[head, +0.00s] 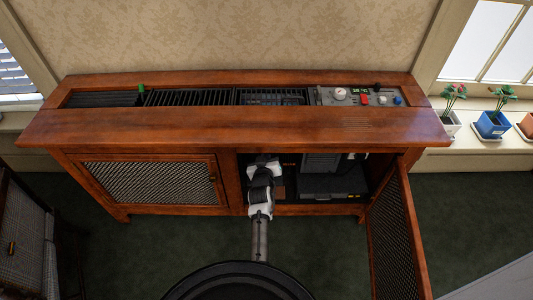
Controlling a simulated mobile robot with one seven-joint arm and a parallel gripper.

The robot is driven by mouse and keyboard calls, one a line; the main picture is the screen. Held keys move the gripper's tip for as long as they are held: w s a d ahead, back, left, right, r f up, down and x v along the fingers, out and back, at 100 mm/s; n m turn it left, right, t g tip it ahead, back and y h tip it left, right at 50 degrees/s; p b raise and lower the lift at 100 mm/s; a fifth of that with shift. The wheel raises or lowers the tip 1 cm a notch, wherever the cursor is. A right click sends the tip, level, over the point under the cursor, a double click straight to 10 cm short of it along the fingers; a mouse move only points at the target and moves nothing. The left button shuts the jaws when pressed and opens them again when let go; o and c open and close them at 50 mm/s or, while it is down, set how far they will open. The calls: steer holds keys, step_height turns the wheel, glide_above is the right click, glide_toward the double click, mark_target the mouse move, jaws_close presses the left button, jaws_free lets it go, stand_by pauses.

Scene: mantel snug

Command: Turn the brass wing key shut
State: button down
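I cannot make out the brass wing key anywhere in the head view. A wooden radiator cabinet (235,128) stands against the wall. Its right door (396,240) hangs open towards me, and its left mesh door (150,182) is shut. My arm reaches into the left part of the open right compartment. My gripper's fingers are hidden inside, behind the arm and under the cabinet top. A small brownish block (279,187) shows just right of my arm; I cannot tell what it is.
Dark boxy equipment (332,185) fills the compartment's right side. A control panel (336,100) with knobs and a lit display sits in the top slot. Potted plants (491,124) stand on the right sill. A plaid chair (22,235) is at left. Green carpet in front is partly clear.

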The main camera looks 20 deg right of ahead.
steer(key=shift+d+m+y+p, duration=0.2)
steer(key=shift+m+y+p, duration=0.15)
steer(key=shift+m, duration=0.25)
steer(key=shift+s+d+f, duration=0.1)
steer(key=shift+d+f, duration=0.1)
steer(key=shift+d, duration=0.05)
stand_by(2.6)
steer(key=shift+s, duration=0.1)
